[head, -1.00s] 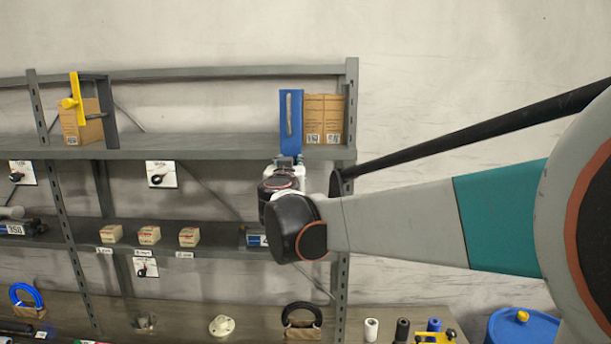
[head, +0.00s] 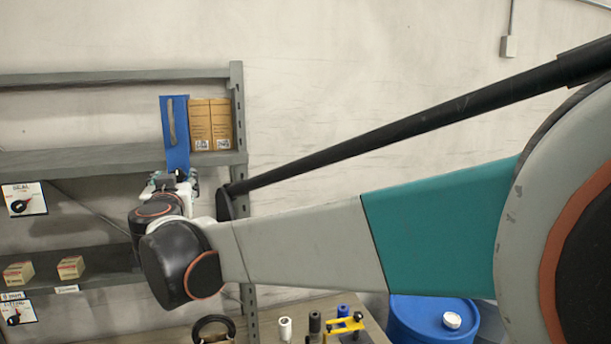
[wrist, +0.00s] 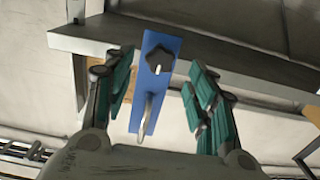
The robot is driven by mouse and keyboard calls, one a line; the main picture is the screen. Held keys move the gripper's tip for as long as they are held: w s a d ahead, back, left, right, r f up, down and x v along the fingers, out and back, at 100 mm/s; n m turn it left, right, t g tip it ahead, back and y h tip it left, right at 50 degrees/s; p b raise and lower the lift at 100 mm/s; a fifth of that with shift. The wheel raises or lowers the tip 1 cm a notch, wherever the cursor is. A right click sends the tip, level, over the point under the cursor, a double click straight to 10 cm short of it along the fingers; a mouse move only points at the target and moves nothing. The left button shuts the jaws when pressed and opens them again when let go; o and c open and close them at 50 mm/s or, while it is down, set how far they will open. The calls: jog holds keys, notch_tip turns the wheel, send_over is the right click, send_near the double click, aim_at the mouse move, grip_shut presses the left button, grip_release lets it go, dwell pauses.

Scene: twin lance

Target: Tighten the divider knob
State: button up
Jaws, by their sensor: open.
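The divider is a blue upright panel (head: 176,132) with a grey handle, at the right end of the upper shelf in the head view. In the wrist view the blue panel (wrist: 153,92) carries a black star-shaped knob (wrist: 160,60), with a curved metal handle (wrist: 146,118) below it in the picture. My gripper (wrist: 162,78) is open, its teal-padded fingers spread on either side of the panel, with nothing held. In the head view my gripper (head: 172,181) is just below the panel's lower end. The knob is not visible there, and contact cannot be told.
Cardboard boxes (head: 211,125) stand right of the divider, close to the shelf upright (head: 238,120). A lower shelf holds small boxes (head: 70,268). Spools, a yellow tool (head: 345,326) and a blue drum (head: 433,318) are below right.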

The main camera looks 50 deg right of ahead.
jog(key=v, duration=0.6)
jog(key=shift+s, duration=0.3)
jog(key=shift+a+f, duration=0.1)
jog(key=shift+f, duration=0.05)
jog(key=s+f+n+g+y+b, duration=0.15)
jog(key=s+f+b, duration=0.3)
jog(key=f, duration=0.45)
jog(key=s+a+f+g+y+b, duration=0.1)
jog(key=s+f+g+b, duration=0.3)
jog(key=f, duration=0.6)
jog(key=s+f+y+b, duration=0.1)
jog(key=s+f+b, duration=0.2)
jog(key=f+b, duration=0.45)
jog(key=s+a+f+n+g+y+b, duration=0.1)
jog(key=s+a+f+n+y+b, duration=0.1)
jog(key=a+f, duration=0.4)
jog(key=s+a+f+n+g+y+b, duration=0.1)
jog(key=s+a+f+n+y+b, duration=0.2)
jog(key=f, duration=1.3)
jog(key=s+a+y+b, duration=0.1)
jog(key=s+a+b, duration=0.2)
jog(key=s, duration=0.1)
jog(key=shift+s, duration=0.25)
jog(key=shift+f+y, duration=0.15)
jog(key=shift+y, duration=0.1)
